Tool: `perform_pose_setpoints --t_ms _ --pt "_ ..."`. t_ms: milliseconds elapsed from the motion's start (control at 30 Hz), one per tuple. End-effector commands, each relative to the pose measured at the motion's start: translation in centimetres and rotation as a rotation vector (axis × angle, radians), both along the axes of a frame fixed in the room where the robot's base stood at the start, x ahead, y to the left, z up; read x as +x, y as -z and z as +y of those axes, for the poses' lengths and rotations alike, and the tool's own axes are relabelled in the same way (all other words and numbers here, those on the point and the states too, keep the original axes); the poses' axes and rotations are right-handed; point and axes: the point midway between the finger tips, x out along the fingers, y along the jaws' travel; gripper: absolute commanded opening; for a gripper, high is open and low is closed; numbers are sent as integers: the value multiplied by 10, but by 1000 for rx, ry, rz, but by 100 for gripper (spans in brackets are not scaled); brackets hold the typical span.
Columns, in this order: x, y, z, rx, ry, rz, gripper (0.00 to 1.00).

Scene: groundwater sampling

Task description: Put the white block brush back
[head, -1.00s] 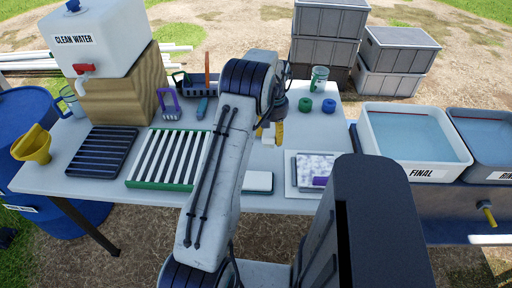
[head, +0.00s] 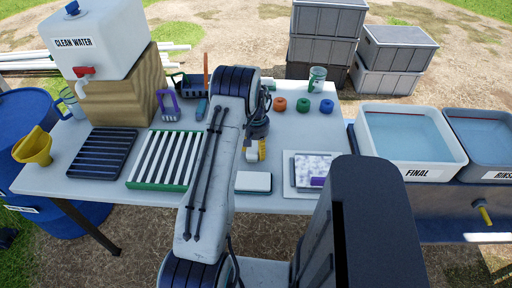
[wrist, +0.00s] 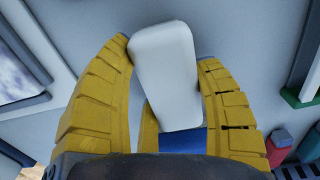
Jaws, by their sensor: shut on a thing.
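My gripper (wrist: 165,90) has yellow fingers and is shut on the white block brush (wrist: 165,70). The brush is a smooth white block, tilted a little between the fingers. A blue part (wrist: 183,141) shows below it, near the palm; I cannot tell whether it belongs to the brush. In the head view my gripper (head: 256,152) hangs over the middle of the table, with a small piece of the brush showing beside a yellow finger. Its height above the table is hard to tell.
A white pad (head: 253,182) lies near the front table edge, just in front of my gripper. A green-framed rack (head: 160,187) is on the left, a tray (head: 291,185) with a marbled slab on the right.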

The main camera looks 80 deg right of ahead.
Motion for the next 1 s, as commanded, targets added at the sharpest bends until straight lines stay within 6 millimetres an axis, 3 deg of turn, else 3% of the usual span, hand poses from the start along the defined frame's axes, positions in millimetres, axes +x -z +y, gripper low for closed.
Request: perform_pose_setpoints --t_ms 367,400,667,1000 --pt "0 4 -1 -2 0 0 27" --pt "0 3 -1 -2 0 0 64" --pt "0 2 -1 -2 0 0 87" --pt "0 -1 -1 -2 0 0 87"
